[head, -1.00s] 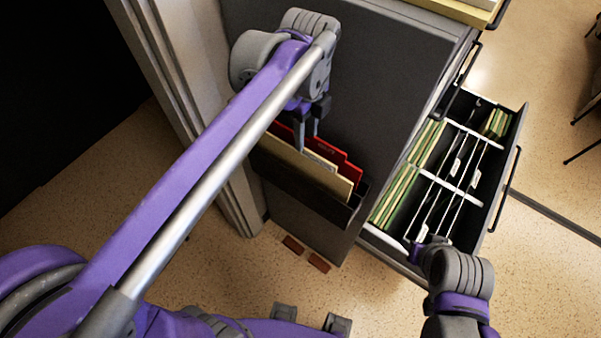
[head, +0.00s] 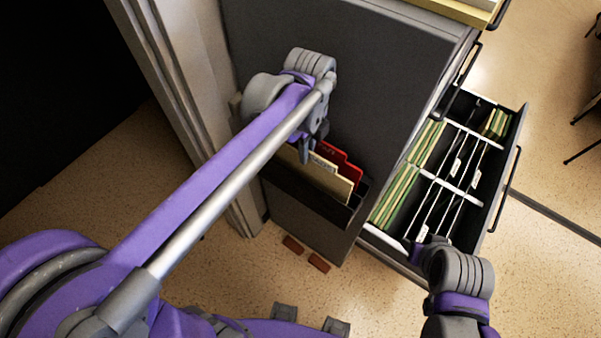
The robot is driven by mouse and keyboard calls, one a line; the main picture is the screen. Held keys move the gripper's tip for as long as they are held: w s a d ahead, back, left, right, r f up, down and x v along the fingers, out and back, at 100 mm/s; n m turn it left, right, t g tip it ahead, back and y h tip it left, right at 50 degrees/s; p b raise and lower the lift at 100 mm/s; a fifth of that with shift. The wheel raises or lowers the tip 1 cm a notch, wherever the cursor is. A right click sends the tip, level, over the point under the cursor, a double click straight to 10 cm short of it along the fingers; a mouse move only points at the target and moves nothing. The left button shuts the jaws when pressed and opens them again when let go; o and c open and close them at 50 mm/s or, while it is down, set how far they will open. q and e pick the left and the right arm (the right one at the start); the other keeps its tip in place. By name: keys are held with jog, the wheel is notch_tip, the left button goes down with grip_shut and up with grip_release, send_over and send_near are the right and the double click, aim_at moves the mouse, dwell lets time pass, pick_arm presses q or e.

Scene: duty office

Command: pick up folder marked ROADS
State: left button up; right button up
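A dark file pocket (head: 300,192) hangs on the side of a grey cabinet. It holds a tan folder (head: 322,178) in front and red folders (head: 347,168) behind it. The tabs bear small labels, too small to read, so I cannot tell which one says ROADS. My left gripper (head: 311,147) points down at the left part of the pocket, its fingers apart at the folders' top edges. Its wrist hides the folders' left ends. My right gripper (head: 421,243) is at the near end of the open drawer, mostly hidden by its own wrist.
An open drawer (head: 513,150) with green folders and hanging rails juts out right of the cabinet (head: 350,70). A pale door frame (head: 190,90) stands close on the left. Two small reddish-brown pieces (head: 319,262) lie on the floor below the pocket.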

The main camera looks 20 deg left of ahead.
pick_arm(q)
grip_shut()
dwell(1.3)
